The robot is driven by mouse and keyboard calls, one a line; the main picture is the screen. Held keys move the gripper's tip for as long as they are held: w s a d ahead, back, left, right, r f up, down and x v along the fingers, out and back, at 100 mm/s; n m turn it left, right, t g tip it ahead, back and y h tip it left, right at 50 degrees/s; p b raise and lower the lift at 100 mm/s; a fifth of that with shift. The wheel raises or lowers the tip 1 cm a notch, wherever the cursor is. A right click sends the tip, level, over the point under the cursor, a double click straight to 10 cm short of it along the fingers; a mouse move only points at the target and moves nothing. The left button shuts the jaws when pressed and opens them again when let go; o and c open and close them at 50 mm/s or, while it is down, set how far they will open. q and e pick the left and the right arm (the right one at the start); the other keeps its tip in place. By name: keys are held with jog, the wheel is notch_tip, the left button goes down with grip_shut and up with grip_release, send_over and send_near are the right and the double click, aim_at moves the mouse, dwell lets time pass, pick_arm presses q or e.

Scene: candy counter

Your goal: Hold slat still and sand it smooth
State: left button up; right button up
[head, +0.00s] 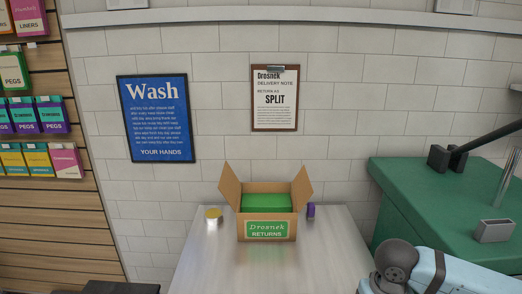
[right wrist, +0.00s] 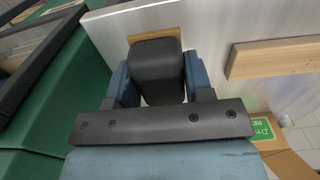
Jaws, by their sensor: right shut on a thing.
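A light wooden slat (right wrist: 275,57) lies on the metal counter at the right of the right wrist view; its right end is cut off by the frame. My right gripper (right wrist: 157,78) is shut on a dark grey rounded block, which looks like the sanding block (right wrist: 156,62). A tan strip (right wrist: 154,34) shows just past the block; I cannot tell whether it is part of it. The held block is to the left of the slat and apart from it. The head view shows neither the slat nor my grippers; my left gripper is in neither view.
An open cardboard returns box (head: 240,222) with green contents stands on the metal counter (head: 230,270). A yellow-lidded jar (head: 213,215) and a purple item (head: 311,210) flank it. A green counter (head: 420,195) with a black-handled device stands at right.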

jog(key=w+a, duration=0.2)
jog(key=a, duration=0.2)
jog(key=w+a, duration=0.2)
jog(key=a, duration=0.2)
jog(key=w+a, duration=0.2)
jog(key=a, duration=0.3)
jog(key=shift+w+f, duration=0.25)
jog(key=shift+f, duration=0.05)
jog(key=w+a, duration=0.1)
jog(key=a, duration=0.3)
jog(key=a+r, duration=0.1)
jog(key=a, duration=0.4)
jog(key=w+a, duration=0.1)
jog(key=a, duration=0.4)
jog(key=shift+w+r, duration=0.25)
jog(key=shift+w, duration=0.05)
jog(key=shift+a+f, duration=0.15)
jog(key=shift+f, duration=0.05)
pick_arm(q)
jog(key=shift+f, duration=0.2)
pick_arm(e)
jog(key=shift+f, duration=2.05)
